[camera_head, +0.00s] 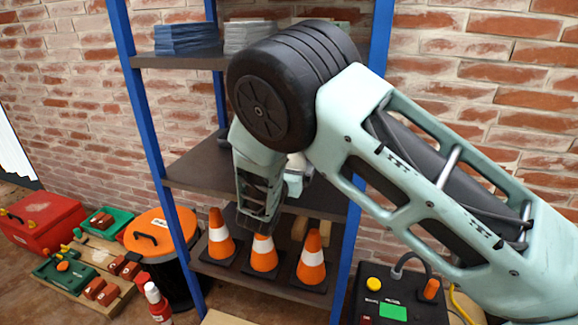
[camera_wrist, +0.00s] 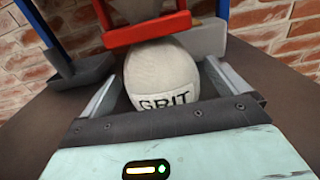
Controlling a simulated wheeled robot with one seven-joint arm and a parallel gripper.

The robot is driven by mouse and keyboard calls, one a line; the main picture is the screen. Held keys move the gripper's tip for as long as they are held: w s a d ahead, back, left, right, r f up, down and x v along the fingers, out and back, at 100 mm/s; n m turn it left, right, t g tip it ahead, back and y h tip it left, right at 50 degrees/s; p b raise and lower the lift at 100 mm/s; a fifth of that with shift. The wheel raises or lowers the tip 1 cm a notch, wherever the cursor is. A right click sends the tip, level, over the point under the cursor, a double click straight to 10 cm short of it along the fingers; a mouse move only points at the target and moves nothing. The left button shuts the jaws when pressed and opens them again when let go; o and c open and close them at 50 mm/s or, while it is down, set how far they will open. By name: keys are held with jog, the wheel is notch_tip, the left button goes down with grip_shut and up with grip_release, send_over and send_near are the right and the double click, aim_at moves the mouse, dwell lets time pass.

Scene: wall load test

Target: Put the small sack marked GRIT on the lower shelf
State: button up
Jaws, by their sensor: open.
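The small whitish sack marked GRIT (camera_wrist: 160,75) sits upright on a dark brown shelf surface (camera_wrist: 285,85) in the wrist view. My gripper (camera_wrist: 163,70) is open, with one finger on each side of the sack. I cannot tell whether the fingers touch it. In the head view my arm reaches into the blue-post rack, hiding the gripper and most of the sack. The rack's middle shelf (camera_head: 195,165) shows left of my arm. The bottom shelf (camera_head: 215,275) carries a row of orange cones (camera_head: 311,262).
A red bar-like object (camera_wrist: 148,30) and a grey block (camera_wrist: 203,40) are close behind the sack. A dark tray-like item (camera_wrist: 82,72) is at left. Blue (camera_head: 184,38) and grey stacks lie on the top shelf. A black control box (camera_head: 385,285) stands right of the rack.

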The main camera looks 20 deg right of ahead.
jog(key=v, duration=1.2)
jog(key=s+d+m+g+y, duration=0.1)
jog(key=s+d+m+g, duration=0.3)
jog(key=s+m+g, duration=0.3)
jog(key=s+d+m+g, duration=0.4)
jog(key=s+g, duration=0.1)
jog(key=s, duration=0.3)
jog(key=s+a+r+m+g+y, duration=0.1)
jog(key=s+a+m+y, duration=0.1)
jog(key=s, duration=0.3)
jog(key=s+a+r+m+g+y, duration=0.1)
jog(key=s+a+r+m+y, duration=0.1)
jog(key=s+m+y, duration=0.2)
jog(key=s+a+r+m+g+y, duration=0.1)
jog(key=s+a+r+m+y, duration=0.1)
jog(key=s, duration=0.6)
jog(key=m+y, duration=0.1)
jog(key=m, duration=0.1)
jog(key=shift+a+m, duration=0.3)
jog(key=shift+a, duration=0.1)
jog(key=shift+r, duration=0.1)
